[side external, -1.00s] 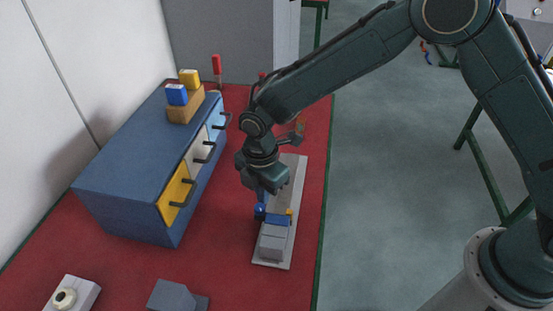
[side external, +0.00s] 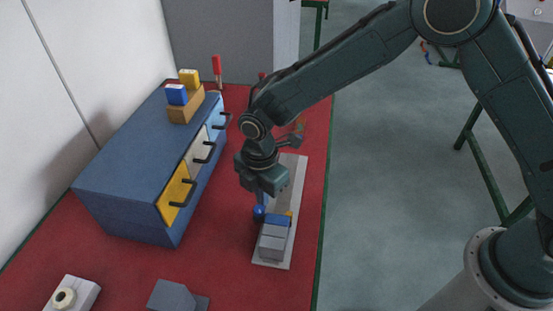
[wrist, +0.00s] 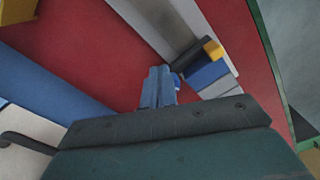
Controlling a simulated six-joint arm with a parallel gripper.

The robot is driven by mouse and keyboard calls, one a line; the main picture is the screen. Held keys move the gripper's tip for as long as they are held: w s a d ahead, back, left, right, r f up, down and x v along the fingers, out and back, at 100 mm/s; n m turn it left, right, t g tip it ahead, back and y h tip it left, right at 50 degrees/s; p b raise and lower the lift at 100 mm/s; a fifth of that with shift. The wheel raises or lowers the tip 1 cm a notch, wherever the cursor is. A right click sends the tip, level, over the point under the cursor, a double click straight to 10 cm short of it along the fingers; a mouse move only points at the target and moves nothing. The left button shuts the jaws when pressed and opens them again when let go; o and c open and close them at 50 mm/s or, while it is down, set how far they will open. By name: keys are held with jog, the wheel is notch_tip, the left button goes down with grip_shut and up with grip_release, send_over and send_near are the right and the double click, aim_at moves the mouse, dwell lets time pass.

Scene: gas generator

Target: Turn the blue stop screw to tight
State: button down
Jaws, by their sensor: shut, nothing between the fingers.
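The blue stop screw (side external: 259,213) shows as a small round blue knob on the left side of the fixture on the grey base plate (side external: 297,180). In the wrist view the blue stop screw (wrist: 177,80) is mostly hidden behind the fingers. My gripper (side external: 262,200) points down just above and beside the knob. Its blue-grey fingers are together and empty in the wrist view (wrist: 158,86). Whether they touch the knob I cannot tell. A blue block (side external: 278,220) with a yellow piece (side external: 290,214) sits right of the knob.
Grey blocks (side external: 271,245) stand at the plate's near end. A blue cabinet (side external: 125,190) with dark-handled drawers stands to the left, with a wooden block (side external: 186,108) on top. A grey block (side external: 172,297) and a white fixture (side external: 72,294) lie in front. Red mat is clear between.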

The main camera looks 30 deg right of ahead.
jog(key=shift+s, duration=0.75)
dwell(0.6)
jog(key=shift+d, duration=0.2)
jog(key=shift+d, duration=0.25)
jog(key=shift+r, duration=0.15)
jog(key=shift+r, duration=2.9)
